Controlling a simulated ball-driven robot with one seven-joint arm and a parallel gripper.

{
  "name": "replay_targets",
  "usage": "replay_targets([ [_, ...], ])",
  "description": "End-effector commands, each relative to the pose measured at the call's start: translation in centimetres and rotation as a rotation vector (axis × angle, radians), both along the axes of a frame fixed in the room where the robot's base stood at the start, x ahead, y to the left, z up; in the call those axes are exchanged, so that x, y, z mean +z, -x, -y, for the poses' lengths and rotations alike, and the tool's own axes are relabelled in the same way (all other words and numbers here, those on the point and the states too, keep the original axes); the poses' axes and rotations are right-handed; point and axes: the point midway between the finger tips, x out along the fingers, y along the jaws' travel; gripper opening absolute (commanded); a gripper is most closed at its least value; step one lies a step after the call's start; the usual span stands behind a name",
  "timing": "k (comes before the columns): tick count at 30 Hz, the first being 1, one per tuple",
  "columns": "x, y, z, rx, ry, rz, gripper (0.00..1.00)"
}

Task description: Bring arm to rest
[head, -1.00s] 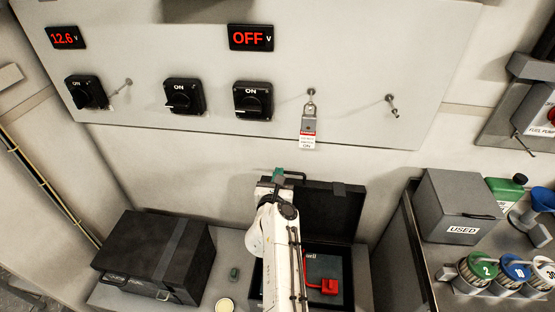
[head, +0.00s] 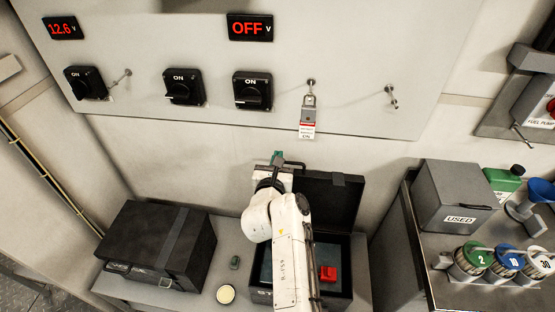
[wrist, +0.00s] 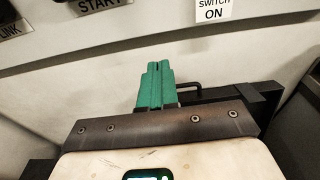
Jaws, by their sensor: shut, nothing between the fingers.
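My arm (head: 287,230) rises from the bottom of the head view, folded in front of the open black case. My gripper (head: 277,158) is at its far end, close to the wall below the panel. In the wrist view my gripper (wrist: 155,83) shows two green fingers lying side by side, shut with nothing between them. They point toward the pale wall and touch nothing that I can see.
The open black case (head: 335,205) holds a red item (head: 328,273). A closed black case (head: 155,250) stands at left, with a small green item (head: 235,262) and a round pale lid (head: 226,294) between.

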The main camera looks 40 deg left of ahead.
Motion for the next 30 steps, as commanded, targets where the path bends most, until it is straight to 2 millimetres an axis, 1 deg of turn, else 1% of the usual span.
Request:
replay_targets([
  [12,0.0,0.0,0.0,0.000,0.000,0.000,0.00],
  [14,-0.2,-0.6,1.2,0.000,0.021,0.047,0.00],
  [17,-0.1,-2.0,4.9,0.017,0.112,0.223,0.00],
  [18,-0.1,-2.4,6.7,0.032,0.169,0.317,0.00],
  [20,-0.1,-2.6,9.6,0.065,0.275,0.473,0.00],
  [21,-0.3,-2.4,11.6,0.094,0.355,0.574,0.00],
  [23,-1.0,-1.7,14.3,0.144,0.484,0.714,0.00],
  [24,-1.6,-1.1,16.1,0.184,0.574,0.799,0.00],
  [26,-2.9,0.2,18.7,0.252,0.714,0.913,0.00],
  [27,-4.0,1.1,20.4,0.306,0.810,0.978,0.00],
  [29,-5.9,2.7,23.3,0.394,0.957,1.059,0.00],
  [30,-7.3,3.8,25.2,0.459,1.054,1.103,0.00],
])
